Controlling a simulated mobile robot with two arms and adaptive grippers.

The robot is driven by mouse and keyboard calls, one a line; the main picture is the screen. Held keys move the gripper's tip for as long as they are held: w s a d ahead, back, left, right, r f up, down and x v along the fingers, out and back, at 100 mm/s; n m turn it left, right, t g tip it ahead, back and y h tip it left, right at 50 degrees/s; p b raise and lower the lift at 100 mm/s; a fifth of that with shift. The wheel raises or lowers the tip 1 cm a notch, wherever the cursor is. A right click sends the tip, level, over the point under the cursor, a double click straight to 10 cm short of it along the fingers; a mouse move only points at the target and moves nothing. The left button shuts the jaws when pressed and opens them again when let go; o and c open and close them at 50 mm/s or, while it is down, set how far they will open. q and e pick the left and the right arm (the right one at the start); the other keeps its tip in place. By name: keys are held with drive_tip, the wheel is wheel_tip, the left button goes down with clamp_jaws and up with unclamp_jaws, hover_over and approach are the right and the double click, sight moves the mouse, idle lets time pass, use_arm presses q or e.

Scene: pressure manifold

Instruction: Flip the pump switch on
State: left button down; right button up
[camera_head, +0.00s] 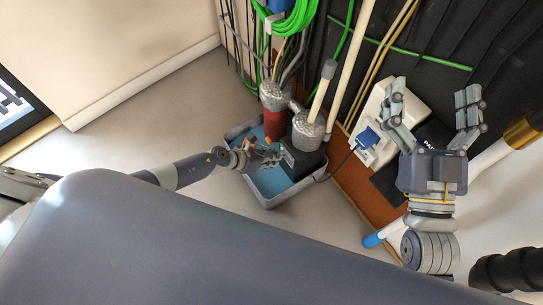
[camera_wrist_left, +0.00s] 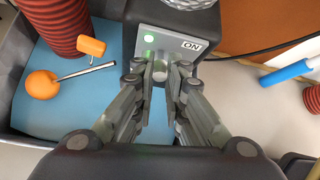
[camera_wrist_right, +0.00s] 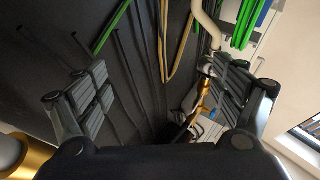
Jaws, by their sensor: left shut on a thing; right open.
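The pump (camera_head: 305,158) is a dark box under a metal cylinder, standing in a grey tray with a blue floor. Its front panel (camera_wrist_left: 180,45) shows in the left wrist view, with a lit green light and the label "ON" at its right. A small round light-coloured switch (camera_wrist_left: 159,70) sits at the panel's lower edge. My left gripper (camera_wrist_left: 160,82) is shut on the switch, its fingertips on either side of it. In the head view the left gripper (camera_head: 277,158) is at the pump's front. My right gripper (camera_head: 433,100) is open and empty, raised near the black wall.
The grey tray (camera_head: 271,201) also holds a red ribbed cylinder (camera_head: 274,123) and an orange-ended tool (camera_wrist_left: 42,84). A white socket box (camera_head: 378,145) with a blue plug (camera_head: 368,138) is right of the tray. Pipes and green hoses (camera_head: 294,20) run behind.

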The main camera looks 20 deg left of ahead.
drive_tip(key=shift+w+f+g+h, duration=0.25)
drive_tip(key=shift+f+g+h, duration=0.15)
drive_tip(key=shift+f, duration=0.3)
use_arm(q)
drive_tip(key=c, duration=1.6)
unclamp_jaws()
drive_tip(key=v, duration=1.2)
drive_tip(key=shift+w, duration=0.1)
